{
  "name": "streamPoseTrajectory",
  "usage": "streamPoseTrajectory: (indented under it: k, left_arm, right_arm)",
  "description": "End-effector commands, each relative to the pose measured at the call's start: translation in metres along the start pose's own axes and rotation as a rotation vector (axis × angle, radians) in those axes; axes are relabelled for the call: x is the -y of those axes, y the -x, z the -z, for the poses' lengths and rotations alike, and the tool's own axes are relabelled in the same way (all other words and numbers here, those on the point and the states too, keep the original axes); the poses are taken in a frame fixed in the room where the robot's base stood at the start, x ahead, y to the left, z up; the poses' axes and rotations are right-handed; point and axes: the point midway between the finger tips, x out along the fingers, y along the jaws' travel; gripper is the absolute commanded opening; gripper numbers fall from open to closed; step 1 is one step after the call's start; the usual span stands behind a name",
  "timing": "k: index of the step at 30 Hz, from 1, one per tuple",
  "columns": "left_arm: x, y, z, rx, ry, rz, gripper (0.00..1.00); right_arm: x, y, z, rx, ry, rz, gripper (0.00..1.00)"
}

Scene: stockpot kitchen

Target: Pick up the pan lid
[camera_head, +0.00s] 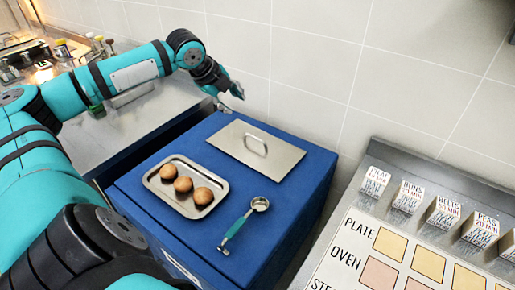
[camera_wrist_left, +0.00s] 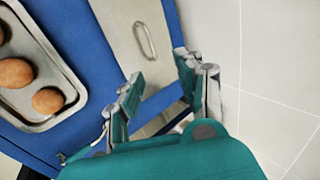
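The pan lid (camera_head: 258,150) is a flat rectangular metal plate with a raised loop handle (camera_head: 256,145). It lies on the blue cabinet top near the wall. My left gripper (camera_head: 232,90) hangs above and behind the lid's far left corner, apart from it. In the left wrist view the lid (camera_wrist_left: 125,40) shows beyond the fingers, with its handle (camera_wrist_left: 144,41) ahead of them. The left gripper (camera_wrist_left: 160,85) is open, with nothing between its fingers. My right gripper is in neither view.
A metal tray (camera_head: 153,184) with three brown round items sits beside the lid. A ladle (camera_head: 238,228) with a teal handle lies in front. A panel with labelled small boxes (camera_head: 409,196) stands at right. The tiled wall (camera_head: 310,60) is close behind the lid.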

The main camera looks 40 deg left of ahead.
Motion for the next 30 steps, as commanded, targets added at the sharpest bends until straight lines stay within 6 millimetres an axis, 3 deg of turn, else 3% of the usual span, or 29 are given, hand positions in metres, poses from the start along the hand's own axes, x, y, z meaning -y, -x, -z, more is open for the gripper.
streamPoseTrajectory:
  k: [1, 6, 11, 24, 30]
  left_arm:
    - [-0.014, -0.021, 0.000, 0.000, 0.000, 0.000, 0.37]
    - [-0.023, -0.035, 0.000, 0.001, 0.000, 0.001, 0.37]
    - [-0.023, -0.045, 0.001, -0.005, 0.002, 0.001, 0.37]
    - [-0.022, -0.134, 0.002, -0.004, 0.003, 0.000, 0.37]
    - [-0.023, -0.155, 0.001, -0.001, 0.001, 0.000, 0.37]
  right_arm:
    - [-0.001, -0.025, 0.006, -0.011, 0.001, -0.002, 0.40]
    - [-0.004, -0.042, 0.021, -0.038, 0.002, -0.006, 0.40]
    - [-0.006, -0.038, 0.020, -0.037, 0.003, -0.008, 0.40]
    - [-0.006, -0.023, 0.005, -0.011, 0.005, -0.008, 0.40]
    - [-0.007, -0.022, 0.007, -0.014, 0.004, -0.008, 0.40]
